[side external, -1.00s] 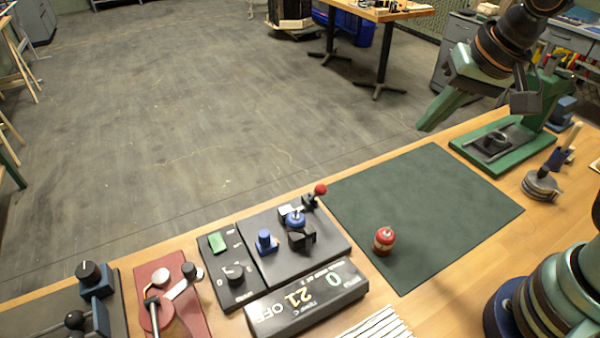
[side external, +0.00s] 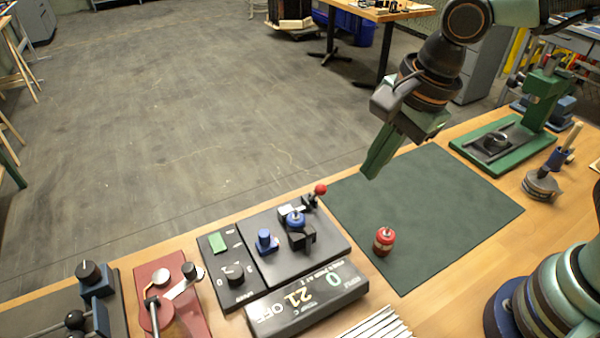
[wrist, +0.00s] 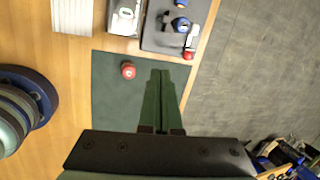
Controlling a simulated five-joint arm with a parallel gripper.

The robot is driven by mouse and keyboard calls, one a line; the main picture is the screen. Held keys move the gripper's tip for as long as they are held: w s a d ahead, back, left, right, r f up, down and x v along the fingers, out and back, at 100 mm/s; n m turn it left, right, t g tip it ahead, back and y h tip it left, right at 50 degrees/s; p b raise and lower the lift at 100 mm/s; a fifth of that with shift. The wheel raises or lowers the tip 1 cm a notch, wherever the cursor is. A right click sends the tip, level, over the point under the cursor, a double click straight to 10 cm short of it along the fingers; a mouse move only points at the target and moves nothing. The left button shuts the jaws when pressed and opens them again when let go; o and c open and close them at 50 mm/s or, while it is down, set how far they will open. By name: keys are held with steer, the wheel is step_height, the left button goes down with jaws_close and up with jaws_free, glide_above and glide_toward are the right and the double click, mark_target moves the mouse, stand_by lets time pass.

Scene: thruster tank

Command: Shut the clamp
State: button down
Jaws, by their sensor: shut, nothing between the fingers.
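The clamp (side external: 311,200) appears to be the small lever with a red ball knob at the far right corner of a dark plate (side external: 330,240). Its knob also shows in the wrist view (wrist: 188,55). The lever looks raised, though its exact position is too small to tell. Beside it, a blue-topped part (side external: 295,218) stands in a black block. My gripper (side external: 372,174) has green fingers. They are shut and empty, above the far edge of the green mat, right of the clamp and apart from it. The wrist view also shows the fingertips together (wrist: 160,73).
A red round piece (side external: 384,241) stands on the green mat (side external: 440,210). A display box (side external: 307,300) and a dial panel (side external: 228,270) adjoin the plate. A red base with levers (side external: 170,300) is at left, a green press (side external: 510,140) at right. Most of the mat is clear.

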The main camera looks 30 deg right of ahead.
glide_toward(317, 194)
steer(key=s+d+f, duration=0.1)
steer(key=s+f, duration=0.3)
steer(key=f, duration=0.2)
steer(key=shift+w+a+f, duration=0.1)
steer(key=shift+w+a, duration=0.05)
steer(key=shift+w, duration=0.8)
steer(key=shift+w+a+f, duration=0.1)
steer(key=shift+w+a, duration=0.05)
steer(key=shift+w, duration=0.75)
steer(key=shift+w+r, duration=0.1)
steer(key=shift+w+r, duration=0.15)
steer(key=shift+w, duration=0.05)
